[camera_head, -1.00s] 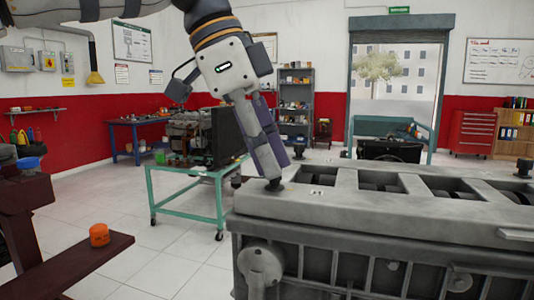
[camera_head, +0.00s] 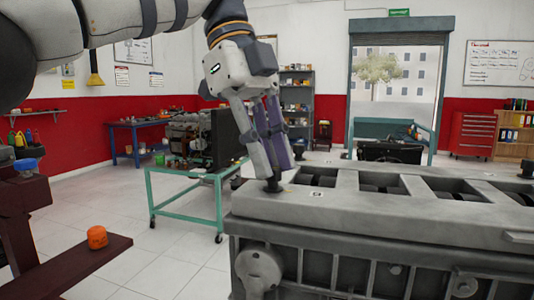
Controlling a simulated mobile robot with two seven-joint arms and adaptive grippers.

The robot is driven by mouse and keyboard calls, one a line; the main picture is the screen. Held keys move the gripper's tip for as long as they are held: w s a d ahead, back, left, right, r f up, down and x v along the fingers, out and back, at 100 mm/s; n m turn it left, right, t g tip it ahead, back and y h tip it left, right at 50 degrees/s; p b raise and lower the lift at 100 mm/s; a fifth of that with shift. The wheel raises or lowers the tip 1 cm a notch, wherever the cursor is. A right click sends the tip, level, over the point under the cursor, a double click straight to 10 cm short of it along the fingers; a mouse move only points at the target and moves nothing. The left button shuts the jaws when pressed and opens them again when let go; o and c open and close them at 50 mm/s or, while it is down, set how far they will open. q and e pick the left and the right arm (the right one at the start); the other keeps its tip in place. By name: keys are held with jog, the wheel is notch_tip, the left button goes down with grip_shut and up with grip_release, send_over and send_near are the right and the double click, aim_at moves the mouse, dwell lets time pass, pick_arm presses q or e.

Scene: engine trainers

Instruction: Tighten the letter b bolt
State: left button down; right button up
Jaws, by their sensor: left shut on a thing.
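The grey engine block (camera_head: 390,210) fills the lower right of the head view. My left gripper (camera_head: 273,182) comes down from above onto the block's left corner. Its fingertips are shut on a dark bolt (camera_head: 273,188) there, and the fingers hide most of it. A small pale label (camera_head: 316,193) lies on the block beside it, too small to read, so I cannot tell the bolt's letter from it. Another dark bolt (camera_head: 527,169) stands at the block's far right edge. My right gripper is not in view.
A green-framed trolley (camera_head: 187,218) with engine parts stands behind, left of the block. An orange object (camera_head: 97,237) sits on a dark red bench (camera_head: 85,262) at the lower left. Open tiled floor lies between bench and block.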

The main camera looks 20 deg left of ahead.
pick_arm(q)
jog(key=shift+f, duration=0.1)
dwell(0.4)
jog(key=c, duration=1.5)
grip_release()
jog(key=shift+c, duration=0.2)
